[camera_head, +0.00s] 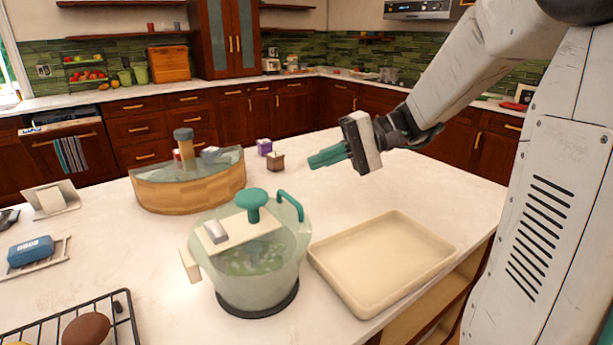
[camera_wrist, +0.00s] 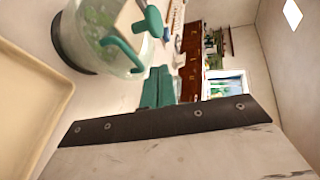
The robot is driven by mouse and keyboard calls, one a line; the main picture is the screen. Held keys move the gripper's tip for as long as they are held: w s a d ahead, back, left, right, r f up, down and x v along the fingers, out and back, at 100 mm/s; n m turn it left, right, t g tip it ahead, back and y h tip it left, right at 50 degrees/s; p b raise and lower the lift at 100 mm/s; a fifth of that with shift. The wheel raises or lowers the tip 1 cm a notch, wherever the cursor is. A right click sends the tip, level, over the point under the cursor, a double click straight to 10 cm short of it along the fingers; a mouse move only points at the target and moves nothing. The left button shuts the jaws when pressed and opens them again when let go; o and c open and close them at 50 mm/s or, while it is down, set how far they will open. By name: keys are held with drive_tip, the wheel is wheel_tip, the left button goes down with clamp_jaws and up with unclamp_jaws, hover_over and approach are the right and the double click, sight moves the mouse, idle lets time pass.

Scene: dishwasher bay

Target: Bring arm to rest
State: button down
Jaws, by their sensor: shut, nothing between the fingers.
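My gripper (camera_head: 328,157) has teal fingers and is shut with nothing between them. In the head view it hangs in the air above the white counter, pointing left, behind the cream tray and right of the small boxes. My arm reaches in from the upper right. In the wrist view the teal fingers (camera_wrist: 157,88) lie together at the middle, touching no object.
A glass pot with teal knob and handle (camera_head: 250,262) stands on the counter (camera_head: 345,203) beside an empty cream tray (camera_head: 440,248). A wooden semicircular container (camera_head: 190,188), a purple box (camera_head: 264,146), a brown box (camera_head: 275,161) and a wire rack (camera_head: 125,300) also stand there.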

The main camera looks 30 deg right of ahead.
drive_tip(key=v, duration=0.6)
drive_tip(key=shift+d+r, duration=0.2)
drive_tip(key=s+a+f+m+g+h, duration=0.2)
drive_tip(key=s+a+f+g+h, duration=0.1)
drive_tip(key=s+f+h, duration=0.45)
drive_tip(key=s+a+n+h, duration=0.2)
drive_tip(key=s+h, duration=0.1)
drive_tip(key=s, duration=0.3)
drive_tip(key=s+a+f+n+t+h, duration=0.1)
drive_tip(key=s+a+n+h, duration=0.1)
drive_tip(key=s, duration=0.5)
drive_tip(key=shift+a+f+n+h, duration=0.3)
drive_tip(key=shift+n+h, duration=0.35)
drive_tip(key=shift+n, duration=0.15)
